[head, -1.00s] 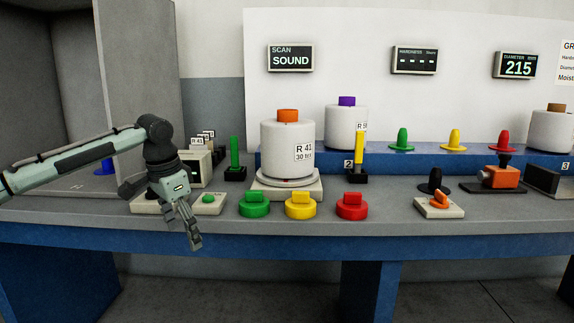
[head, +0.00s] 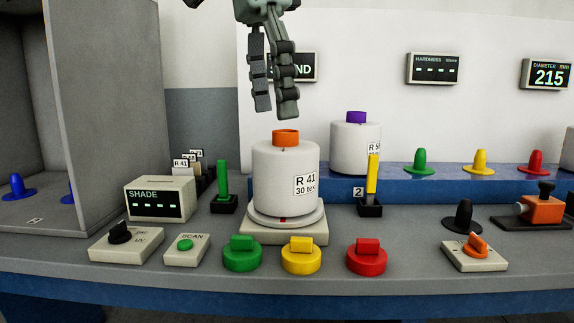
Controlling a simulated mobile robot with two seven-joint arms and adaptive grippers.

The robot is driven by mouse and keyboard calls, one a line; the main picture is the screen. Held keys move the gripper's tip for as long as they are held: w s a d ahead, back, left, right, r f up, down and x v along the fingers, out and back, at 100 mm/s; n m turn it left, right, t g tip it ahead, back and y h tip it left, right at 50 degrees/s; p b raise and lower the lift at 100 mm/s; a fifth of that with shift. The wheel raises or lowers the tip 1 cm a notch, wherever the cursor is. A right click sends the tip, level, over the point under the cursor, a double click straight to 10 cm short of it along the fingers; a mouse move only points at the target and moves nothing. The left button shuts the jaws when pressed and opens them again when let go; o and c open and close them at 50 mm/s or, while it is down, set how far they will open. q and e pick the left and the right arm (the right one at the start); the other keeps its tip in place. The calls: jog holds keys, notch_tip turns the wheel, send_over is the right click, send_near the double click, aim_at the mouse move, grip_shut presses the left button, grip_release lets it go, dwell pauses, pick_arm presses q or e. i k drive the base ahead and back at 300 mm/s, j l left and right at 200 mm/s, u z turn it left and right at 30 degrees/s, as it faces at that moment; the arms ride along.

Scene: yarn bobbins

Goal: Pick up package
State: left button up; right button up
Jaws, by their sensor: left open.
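The package appears to be the white yarn bobbin (head: 275,180) with an orange top (head: 285,138) and a label reading R 41, 30 tex. It stands upright on a round turntable on a pale base (head: 285,232). My left gripper (head: 275,112) hangs from the top of the head view, fingers down, just above the orange top. It is open and empty, with a small gap to the bobbin. A second white bobbin (head: 350,150) with a purple top stands behind on the blue shelf. My right gripper is not in view.
Green (head: 242,256), yellow (head: 301,258) and red (head: 366,260) knobbed pucks stand along the front. A green post (head: 222,185) and a yellow post (head: 371,178) flank the bobbin. A SHADE display box (head: 160,200) stands left. Grey panels enclose the far left.

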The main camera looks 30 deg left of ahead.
aim_at(285, 167)
jog(key=i+j, duration=0.75)
